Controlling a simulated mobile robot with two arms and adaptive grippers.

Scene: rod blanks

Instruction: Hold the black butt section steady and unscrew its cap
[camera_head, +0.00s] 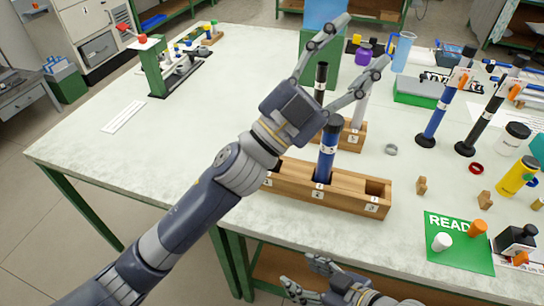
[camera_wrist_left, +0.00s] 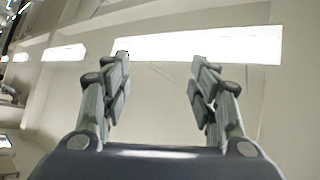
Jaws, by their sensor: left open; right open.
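A black section (camera_head: 485,112) stands upright on a round black base at the right of the table, with an orange-and-white tag near its top. A second dark section (camera_head: 321,76) stands behind my left gripper, partly hidden; I cannot tell which is the butt section. My left gripper (camera_head: 364,40) is open and empty, raised over the rear wooden block. In the left wrist view its spread fingers (camera_wrist_left: 160,58) have only ceiling and lights behind them. My right gripper (camera_head: 298,273) is open at the bottom edge, in front of the table, apart from any section.
A blue section with a dark top (camera_head: 328,150) stands in the front wooden rack (camera_head: 340,196). Another blue section (camera_head: 440,105) stands beside the black one. A green READY mat (camera_head: 459,258), jars and small wooden pieces crowd the right. The table's left side (camera_head: 110,165) is mostly clear.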

